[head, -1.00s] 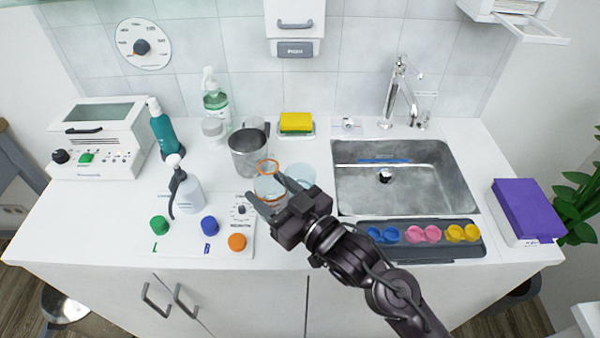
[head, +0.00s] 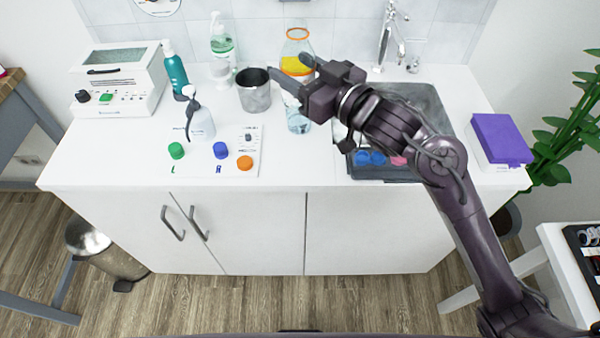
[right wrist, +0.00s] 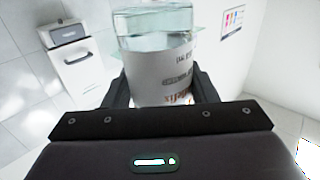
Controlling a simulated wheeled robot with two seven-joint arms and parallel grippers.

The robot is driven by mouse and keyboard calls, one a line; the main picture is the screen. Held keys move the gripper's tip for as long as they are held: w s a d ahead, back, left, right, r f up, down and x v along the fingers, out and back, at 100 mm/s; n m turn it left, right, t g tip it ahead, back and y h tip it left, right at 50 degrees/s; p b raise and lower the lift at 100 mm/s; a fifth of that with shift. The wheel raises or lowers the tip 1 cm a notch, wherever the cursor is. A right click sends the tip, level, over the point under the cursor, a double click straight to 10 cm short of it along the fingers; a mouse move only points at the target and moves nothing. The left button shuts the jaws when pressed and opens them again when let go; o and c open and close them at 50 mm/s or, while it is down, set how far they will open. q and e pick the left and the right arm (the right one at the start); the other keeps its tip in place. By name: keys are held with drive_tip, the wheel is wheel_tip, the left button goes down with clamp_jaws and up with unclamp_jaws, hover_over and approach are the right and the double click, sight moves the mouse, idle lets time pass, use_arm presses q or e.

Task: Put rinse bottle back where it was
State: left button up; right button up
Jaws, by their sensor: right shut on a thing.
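My right gripper (head: 290,72) is shut on a clear bottle with an orange neck ring, which I take as the rinse bottle (head: 298,118). The bottle is roughly upright, just left of the sink. My fingers cover part of its middle, and I cannot tell whether its base touches the counter. In the right wrist view the bottle's white printed label (right wrist: 165,75) sits between my two fingers (right wrist: 165,90), with clear wall above it; its top is cut off. My left gripper is not in view.
A metal cup (head: 254,95) stands close left of the bottle. A spray bottle (head: 199,120), coloured knobs (head: 221,150) and a white device (head: 115,85) are farther left. The sink (head: 432,105) is on the right, partly behind my arm.

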drive_tip(key=shift+w+d+f, duration=0.1)
drive_tip(key=shift+f, duration=0.25)
drive_tip(key=f, duration=1.2)
drive_tip(key=f+p, duration=0.1)
drive_tip(key=f, duration=0.5)
drive_tip(key=shift+w, duration=0.3)
drive_tip(key=shift+f, duration=0.4)
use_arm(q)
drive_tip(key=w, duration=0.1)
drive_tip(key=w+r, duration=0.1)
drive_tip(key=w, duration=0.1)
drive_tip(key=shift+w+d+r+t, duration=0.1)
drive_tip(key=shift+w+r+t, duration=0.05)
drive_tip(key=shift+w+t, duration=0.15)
use_arm(e)
drive_tip(key=shift+f, duration=0.1)
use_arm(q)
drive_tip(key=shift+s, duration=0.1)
use_arm(e)
drive_tip(key=shift+f, duration=0.1)
